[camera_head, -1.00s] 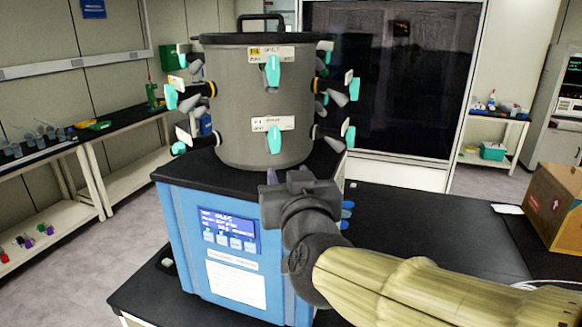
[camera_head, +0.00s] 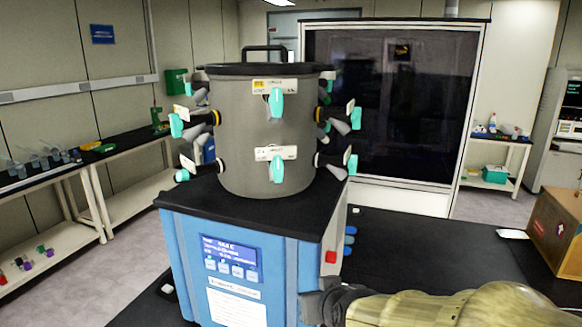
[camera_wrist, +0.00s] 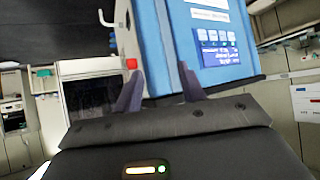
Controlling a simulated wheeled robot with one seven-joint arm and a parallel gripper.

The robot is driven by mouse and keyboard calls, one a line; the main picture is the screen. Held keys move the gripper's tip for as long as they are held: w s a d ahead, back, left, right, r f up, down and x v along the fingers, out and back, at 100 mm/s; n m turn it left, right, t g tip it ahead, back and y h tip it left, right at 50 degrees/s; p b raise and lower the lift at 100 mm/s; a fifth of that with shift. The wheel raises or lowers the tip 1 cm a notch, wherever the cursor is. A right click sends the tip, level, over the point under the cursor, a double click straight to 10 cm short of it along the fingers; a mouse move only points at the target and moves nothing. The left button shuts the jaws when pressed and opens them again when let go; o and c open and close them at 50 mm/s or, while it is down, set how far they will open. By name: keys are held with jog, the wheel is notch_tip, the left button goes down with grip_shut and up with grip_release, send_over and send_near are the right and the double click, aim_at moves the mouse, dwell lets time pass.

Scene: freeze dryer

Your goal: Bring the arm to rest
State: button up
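The freeze dryer has a blue base (camera_head: 282,258) with a blue screen panel (camera_head: 230,258) and a grey drum (camera_head: 265,140) on its black top. Teal-handled valves ring the drum. My gripper (camera_head: 312,304) is low in the head view, in front of the base's lower right corner. In the wrist view, my gripper (camera_wrist: 158,80) has its two dark fingers apart with nothing held between them. The blue base (camera_wrist: 165,45) shows upside down beyond the fingers. I cannot tell the exact gap between my gripper and the base.
A black bench top (camera_head: 430,245) extends right of the dryer, largely clear. A cardboard box (camera_head: 556,228) stands at its right end. A red switch (camera_head: 331,257) is on the dryer's right side. A dark glass cabinet (camera_head: 390,105) stands behind.

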jog(key=s+d+f+m+g+h, duration=0.2)
jog(key=s+d+f+g, duration=0.5)
jog(key=f, duration=0.6)
jog(key=s+d, duration=0.2)
jog(key=s, duration=0.1)
jog(key=shift+d+g, duration=0.3)
dwell(0.7)
